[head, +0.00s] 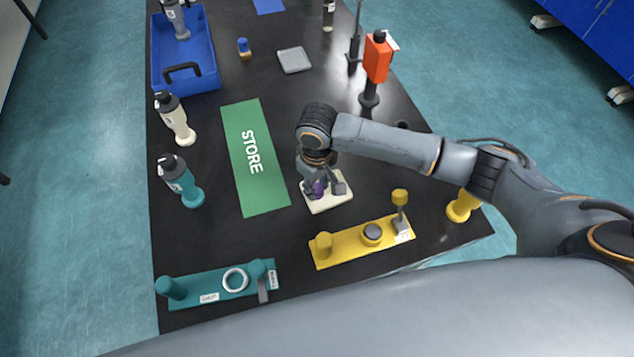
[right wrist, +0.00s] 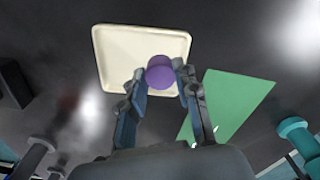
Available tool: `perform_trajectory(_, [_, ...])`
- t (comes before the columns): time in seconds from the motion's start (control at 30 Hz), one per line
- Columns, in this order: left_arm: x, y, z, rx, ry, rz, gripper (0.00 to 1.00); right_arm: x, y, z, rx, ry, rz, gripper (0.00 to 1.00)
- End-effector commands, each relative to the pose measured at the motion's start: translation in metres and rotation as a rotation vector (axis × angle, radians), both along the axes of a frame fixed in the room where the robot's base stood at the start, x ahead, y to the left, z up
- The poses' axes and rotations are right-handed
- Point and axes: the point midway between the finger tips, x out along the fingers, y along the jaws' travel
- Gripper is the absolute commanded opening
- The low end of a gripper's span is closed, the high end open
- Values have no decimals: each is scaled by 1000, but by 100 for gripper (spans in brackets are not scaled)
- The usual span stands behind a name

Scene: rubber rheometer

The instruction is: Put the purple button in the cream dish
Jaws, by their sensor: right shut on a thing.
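The purple button (head: 319,188) is a small round purple piece. It also shows in the right wrist view (right wrist: 160,71), between my fingertips. My right gripper (head: 322,185) is shut on it and points down over the cream dish (head: 328,206). The dish is a shallow square tray with a low rim. In the right wrist view the dish (right wrist: 118,50) shows beyond the fingers, and the button overlaps its near right part. I cannot tell whether the button touches the dish floor. My left gripper is not in view.
A green STORE mat (head: 268,190) lies left of the dish. A yellow fixture (head: 345,247) and a teal fixture (head: 210,287) stand nearer me. Teal (head: 188,190) and cream (head: 180,125) bottles, a blue bin (head: 186,85) and an orange device (head: 377,62) stand around.

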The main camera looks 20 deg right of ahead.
Motion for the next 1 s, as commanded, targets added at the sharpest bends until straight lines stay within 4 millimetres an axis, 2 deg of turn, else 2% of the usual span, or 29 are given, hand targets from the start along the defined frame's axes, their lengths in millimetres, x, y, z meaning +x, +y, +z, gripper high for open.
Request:
perform_trajectory(0.33, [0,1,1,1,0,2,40,-1,1,-4,2,1,0,3])
perform_trajectory(0.37, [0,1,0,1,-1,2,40,0,1,-4,2,1,0,37])
perform_trajectory(0.43, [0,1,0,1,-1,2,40,0,1,-4,1,0,0,51])
perform_trajectory(0.47, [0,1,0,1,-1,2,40,0,1,-3,1,0,0,53])
perform_trajectory(0.8, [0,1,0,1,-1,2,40,0,0,0,0,-1,0,53])
perform_trajectory(0.87, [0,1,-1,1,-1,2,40,0,1,5,2,-1,0,53])
perform_trajectory(1.0, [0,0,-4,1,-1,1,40,0,1,27,3,-3,1,53])
